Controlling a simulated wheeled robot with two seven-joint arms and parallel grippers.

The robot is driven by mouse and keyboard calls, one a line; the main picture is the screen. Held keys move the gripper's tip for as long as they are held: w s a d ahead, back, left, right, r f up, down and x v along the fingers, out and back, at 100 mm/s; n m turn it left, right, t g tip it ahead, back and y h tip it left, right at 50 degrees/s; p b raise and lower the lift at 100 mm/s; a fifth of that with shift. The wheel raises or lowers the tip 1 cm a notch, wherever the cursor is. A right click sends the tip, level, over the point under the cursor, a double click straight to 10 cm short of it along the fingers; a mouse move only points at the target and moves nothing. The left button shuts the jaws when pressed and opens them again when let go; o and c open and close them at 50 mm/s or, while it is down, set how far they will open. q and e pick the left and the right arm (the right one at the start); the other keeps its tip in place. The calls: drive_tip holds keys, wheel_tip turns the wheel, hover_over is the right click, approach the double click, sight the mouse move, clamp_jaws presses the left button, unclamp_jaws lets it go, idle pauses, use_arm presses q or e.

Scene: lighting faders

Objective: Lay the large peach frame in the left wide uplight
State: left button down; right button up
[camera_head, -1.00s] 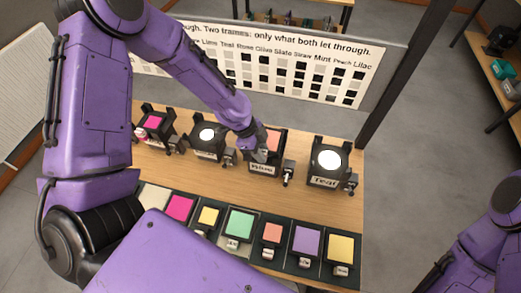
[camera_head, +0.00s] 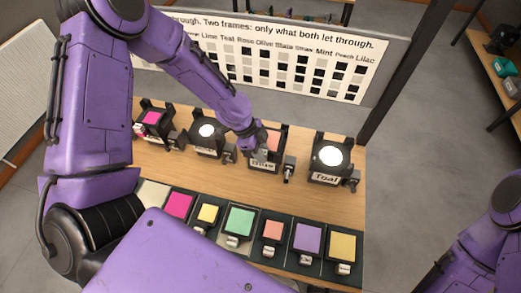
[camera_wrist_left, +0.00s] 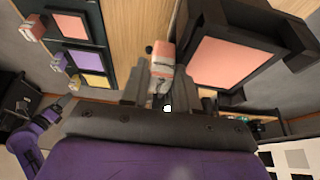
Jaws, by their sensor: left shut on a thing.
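The large peach frame (camera_wrist_left: 236,58) shows as a peach pane in a dark surround, beside my left gripper (camera_wrist_left: 165,95). The gripper is shut on its peach-and-white tab (camera_wrist_left: 163,60). In the head view the peach pane (camera_head: 274,138) is at the third uplight (camera_head: 265,166) from the left, partly hidden by my left gripper (camera_head: 259,150). I cannot tell whether the frame rests fully in the uplight. My right gripper is not in view.
The leftmost uplight (camera_head: 152,120) shows magenta. The second (camera_head: 207,131) and the rightmost uplight (camera_head: 331,157) glow white. Several coloured frames, including a smaller peach one (camera_head: 272,230), lie along the front edge. A chart board (camera_head: 300,65) stands behind.

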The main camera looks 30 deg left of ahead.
use_arm(q)
drive_tip(key=shift+s+f+b, duration=0.1)
drive_tip(key=shift+f+b, duration=0.2)
drive_tip(key=shift+f, duration=0.15)
drive_tip(key=shift+s+f, duration=0.1)
drive_tip(key=shift+s+f, duration=0.15)
drive_tip(key=shift+s, duration=0.05)
drive_tip(key=c, duration=1)
unclamp_jaws()
drive_tip(key=shift+o, duration=1.2)
drive_tip(key=shift+s, duration=0.15)
